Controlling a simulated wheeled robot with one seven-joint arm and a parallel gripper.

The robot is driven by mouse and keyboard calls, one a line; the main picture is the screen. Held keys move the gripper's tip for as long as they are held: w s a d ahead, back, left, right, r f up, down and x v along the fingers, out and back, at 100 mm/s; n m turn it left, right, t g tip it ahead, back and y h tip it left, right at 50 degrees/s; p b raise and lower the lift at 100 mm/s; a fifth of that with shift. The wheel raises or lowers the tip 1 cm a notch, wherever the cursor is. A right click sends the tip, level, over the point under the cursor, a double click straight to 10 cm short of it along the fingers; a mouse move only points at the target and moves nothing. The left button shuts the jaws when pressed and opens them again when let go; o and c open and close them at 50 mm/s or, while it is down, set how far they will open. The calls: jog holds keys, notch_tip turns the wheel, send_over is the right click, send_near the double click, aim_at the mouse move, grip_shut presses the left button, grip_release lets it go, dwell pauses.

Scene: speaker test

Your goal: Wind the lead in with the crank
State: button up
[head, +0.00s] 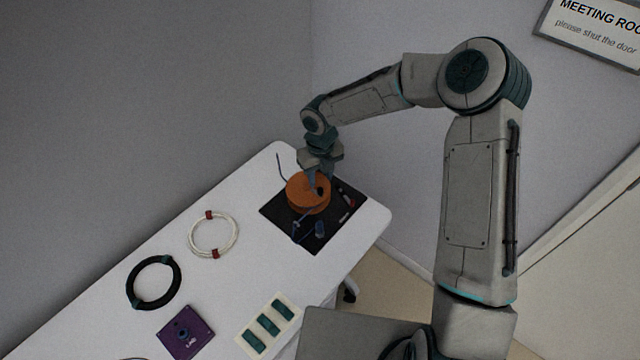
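An orange reel (303,200) sits on a black mat or base plate (275,209) at the far end of the white table. A dark knob-like part, possibly the crank handle, shows at the reel's right side, just below my gripper (316,178). My gripper points down over the reel's upper right. The fingers are small and dark here, so I cannot tell whether they are open, or touch the crank. Small blue parts (320,228) lie below the reel on the black surface.
A white cable coil (192,237) with red ties, a black coil (130,285) with teal ties, a purple box (178,339) and a cream strip (250,325) with teal blocks lie nearer on the table (90,310). A small red item (346,198) lies right of the reel.

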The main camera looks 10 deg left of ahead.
notch_tip(320, 180, up, 9)
jog(key=shift+b, duration=0.3)
dwell(0.4)
jog(key=s+d+r+m+h, duration=0.1)
jog(key=s+d+r+m, duration=0.25)
jog(key=d+m, duration=0.35)
jog(key=s+d+r+m+t+h, duration=0.1)
jog(key=s+d+r+m, duration=0.3)
jog(key=m, duration=0.4)
jog(key=s+d+r+m, duration=0.35)
jog(key=d+m, duration=0.25)
jog(key=m, duration=0.2)
jog(key=s+d+r+m+t+y, duration=0.1)
jog(key=s+d+m, duration=0.3)
jog(key=m, duration=0.6)
jog(key=s+d+r+m+t+y, duration=0.1)
jog(key=s+d+r+m, duration=0.2)
jog(key=s+m, duration=0.5)
jog(key=d+m, duration=0.1)
jog(key=m, duration=0.1)
jog(key=shift+r+m+t, duration=0.3)
jog(key=shift+r, duration=0.1)
jog(key=shift+w, duration=0.1)
